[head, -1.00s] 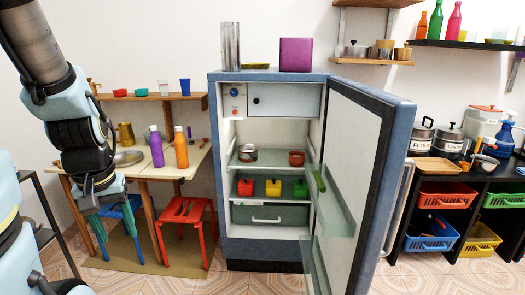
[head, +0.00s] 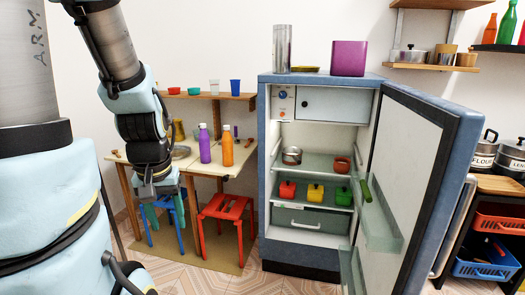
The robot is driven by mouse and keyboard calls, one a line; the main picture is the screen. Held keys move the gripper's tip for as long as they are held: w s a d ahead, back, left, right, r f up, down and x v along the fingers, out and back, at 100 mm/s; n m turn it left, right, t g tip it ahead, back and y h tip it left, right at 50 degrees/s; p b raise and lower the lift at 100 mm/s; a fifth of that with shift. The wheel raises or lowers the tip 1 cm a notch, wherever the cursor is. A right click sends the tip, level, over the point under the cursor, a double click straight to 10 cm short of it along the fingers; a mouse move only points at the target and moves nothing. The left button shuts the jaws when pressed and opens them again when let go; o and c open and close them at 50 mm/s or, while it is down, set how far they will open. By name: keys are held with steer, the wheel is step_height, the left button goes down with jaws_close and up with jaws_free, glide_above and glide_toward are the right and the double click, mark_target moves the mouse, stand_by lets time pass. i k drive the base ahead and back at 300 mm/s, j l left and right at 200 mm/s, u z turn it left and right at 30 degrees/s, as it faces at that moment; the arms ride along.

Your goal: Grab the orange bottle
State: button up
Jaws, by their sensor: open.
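The orange bottle (head: 228,150) stands upright on the small wooden table (head: 240,158), left of the fridge. A purple bottle (head: 205,147) stands close to its left. My gripper (head: 158,197) hangs pointing down at the table's left front side, to the left of both bottles and apart from them. It is open, and I see nothing held in it. Its fingertips are small and partly blend with the stools behind.
A red stool (head: 226,208) stands before the table, with a blue stool (head: 168,210) to its left. The open fridge (head: 268,170) is to the right, its door (head: 420,170) swung outward. A wall shelf (head: 215,97) with cups is above the table.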

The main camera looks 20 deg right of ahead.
mark_target(226, 140)
steer(key=i+j+z, duration=0.15)
steer(key=i, duration=0.5)
steer(key=i+j+z, duration=0.15)
steer(key=i+j, duration=0.2)
steer(key=i, duration=0.3)
steer(key=i+j+z, duration=0.15)
steer(key=i+j, duration=0.2)
steer(key=i, duration=0.25)
steer(key=i+j+z, duration=0.15)
steer(key=i+j, duration=0.3)
steer(key=i, duration=0.15)
